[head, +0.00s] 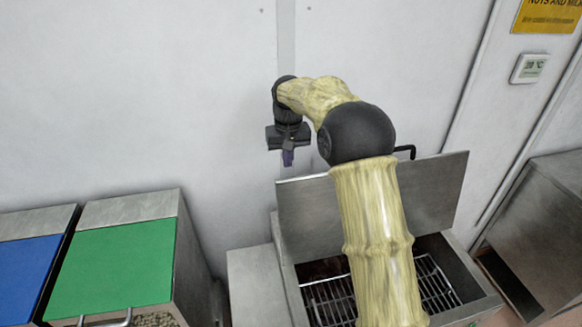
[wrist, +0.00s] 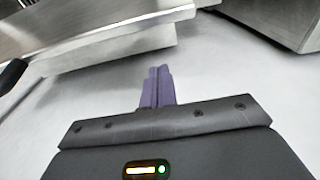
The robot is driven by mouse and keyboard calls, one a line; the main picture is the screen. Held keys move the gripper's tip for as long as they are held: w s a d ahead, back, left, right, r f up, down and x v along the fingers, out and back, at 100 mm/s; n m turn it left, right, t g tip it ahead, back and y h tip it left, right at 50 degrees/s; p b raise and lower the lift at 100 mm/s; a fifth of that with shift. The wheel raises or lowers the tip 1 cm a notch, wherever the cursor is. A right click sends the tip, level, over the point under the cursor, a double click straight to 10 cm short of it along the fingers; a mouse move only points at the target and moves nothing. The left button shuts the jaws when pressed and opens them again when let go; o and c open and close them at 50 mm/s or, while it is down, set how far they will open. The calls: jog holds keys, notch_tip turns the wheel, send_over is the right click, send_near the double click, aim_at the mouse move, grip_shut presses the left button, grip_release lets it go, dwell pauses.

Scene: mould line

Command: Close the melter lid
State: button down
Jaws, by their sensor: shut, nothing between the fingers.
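The melter (head: 285,294) is a steel box below my arm, with a wire rack inside its opening. Its steel lid (head: 435,190) stands raised at the back, tilted up, with a black handle (head: 405,150) on its top edge. My arm hides the middle of the lid. My gripper (head: 288,158) is shut and empty, with purple fingers pointing down, up and to the left of the lid near the wall. In the wrist view its closed fingers (wrist: 157,88) show. A steel panel (wrist: 110,30), apparently the lid, lies beyond them, apart from the fingers.
Bins with a green lid (head: 115,265) and a blue lid (head: 25,275) stand at the left. A steel cabinet (head: 540,220) stands at the right.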

jog(key=s, duration=0.1)
jog(key=s+p, duration=0.1)
jog(key=s+f+p, duration=0.1)
jog(key=shift+s+d+f, duration=0.1)
jog(key=shift+s+d, duration=0.15)
jog(key=shift+d, duration=0.1)
dwell(0.4)
